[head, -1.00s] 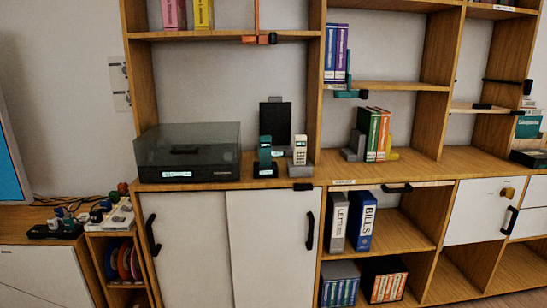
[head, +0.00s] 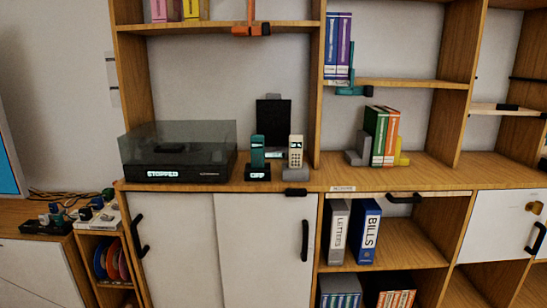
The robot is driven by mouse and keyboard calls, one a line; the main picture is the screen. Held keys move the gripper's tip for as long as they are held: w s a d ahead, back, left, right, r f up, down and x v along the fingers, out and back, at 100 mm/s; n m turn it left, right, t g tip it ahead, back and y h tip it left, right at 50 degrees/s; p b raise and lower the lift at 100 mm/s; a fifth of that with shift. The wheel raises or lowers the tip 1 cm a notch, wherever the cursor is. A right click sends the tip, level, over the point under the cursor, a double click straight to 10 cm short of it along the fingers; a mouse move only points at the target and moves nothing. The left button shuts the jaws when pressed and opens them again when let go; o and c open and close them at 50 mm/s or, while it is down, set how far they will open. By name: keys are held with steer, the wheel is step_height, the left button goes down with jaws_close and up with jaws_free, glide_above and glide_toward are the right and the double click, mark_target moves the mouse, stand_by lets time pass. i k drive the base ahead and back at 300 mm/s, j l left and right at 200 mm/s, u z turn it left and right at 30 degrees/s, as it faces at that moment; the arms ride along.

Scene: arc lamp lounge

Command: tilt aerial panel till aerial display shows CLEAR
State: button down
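A black flat panel (head: 273,122), which looks like the aerial panel, stands nearly upright on the wooden counter against the back wall. A small pale-lit strip shows low in front of it, between two handsets; its text is mostly hidden and I cannot read it. A teal handset (head: 257,151) stands in a black base (head: 257,173) whose label reads OFF. A cream handset (head: 295,152) stands to its right in a grey base. Both partly cover the panel's lower part. My gripper is not in view.
A turntable (head: 178,155) with a smoky lid and a STOPPED display stands left of the handsets. An orange bracket (head: 250,30) hangs under the shelf above. Sliding doors (head: 262,245) are below.

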mark_target(272, 114)
steer(key=u, duration=0.5)
steer(key=i+l+u, duration=0.15)
steer(key=u, duration=0.2)
steer(key=i+l+u, duration=0.1)
steer(key=l+u, duration=0.45)
steer(key=u, duration=0.2)
steer(key=i+l+u, duration=0.1)
steer(key=l+u, duration=0.3)
steer(key=l, duration=0.8)
